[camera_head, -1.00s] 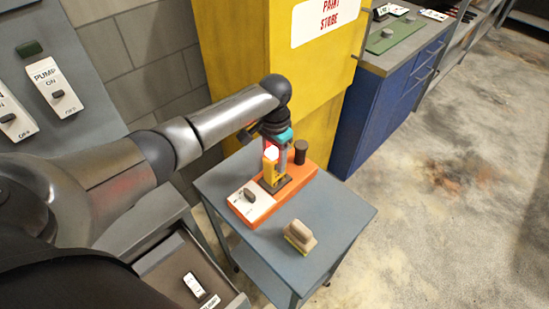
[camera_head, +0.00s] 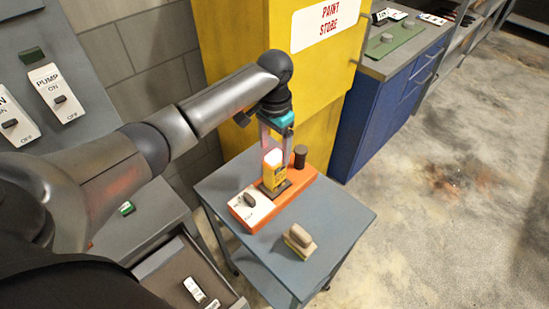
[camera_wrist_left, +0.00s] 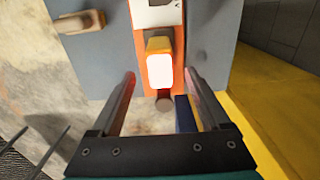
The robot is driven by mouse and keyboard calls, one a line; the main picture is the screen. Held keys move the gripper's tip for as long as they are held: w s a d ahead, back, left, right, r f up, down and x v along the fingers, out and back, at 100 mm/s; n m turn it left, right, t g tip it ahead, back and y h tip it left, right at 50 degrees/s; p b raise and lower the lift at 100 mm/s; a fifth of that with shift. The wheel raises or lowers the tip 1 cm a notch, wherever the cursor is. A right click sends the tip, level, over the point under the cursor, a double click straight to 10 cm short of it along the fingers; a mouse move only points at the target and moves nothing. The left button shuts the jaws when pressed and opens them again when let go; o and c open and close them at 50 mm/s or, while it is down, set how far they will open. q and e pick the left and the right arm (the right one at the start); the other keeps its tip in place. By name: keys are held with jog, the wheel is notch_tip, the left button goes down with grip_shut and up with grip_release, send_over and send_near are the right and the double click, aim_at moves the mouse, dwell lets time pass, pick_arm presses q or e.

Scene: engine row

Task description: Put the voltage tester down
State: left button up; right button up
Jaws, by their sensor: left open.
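The voltage tester (camera_head: 273,178) is a yellow block with a glowing white top. It stands upright on a dark pad on the orange board (camera_head: 243,222), which lies on a grey cart. My left gripper (camera_head: 276,150) is above the tester, fingers pointing down, open and empty. In the left wrist view the tester (camera_wrist_left: 158,46) shows beyond the spread fingers (camera_wrist_left: 160,74), with a gap on each side. My right gripper is not in view.
The orange board also carries a white switch plate (camera_head: 262,207) and a dark cylinder (camera_head: 300,154). A beige-handled block (camera_head: 299,240) sits on the cart's top (camera_head: 335,209). A yellow cabinet (camera_head: 225,60) stands close behind. The cart's front right is clear.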

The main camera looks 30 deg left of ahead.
pick_arm(q)
notch_tip(320, 180, up, 6)
jog(key=shift+f, duration=0.2)
jog(key=shift+d, duration=0.1)
dwell(0.4)
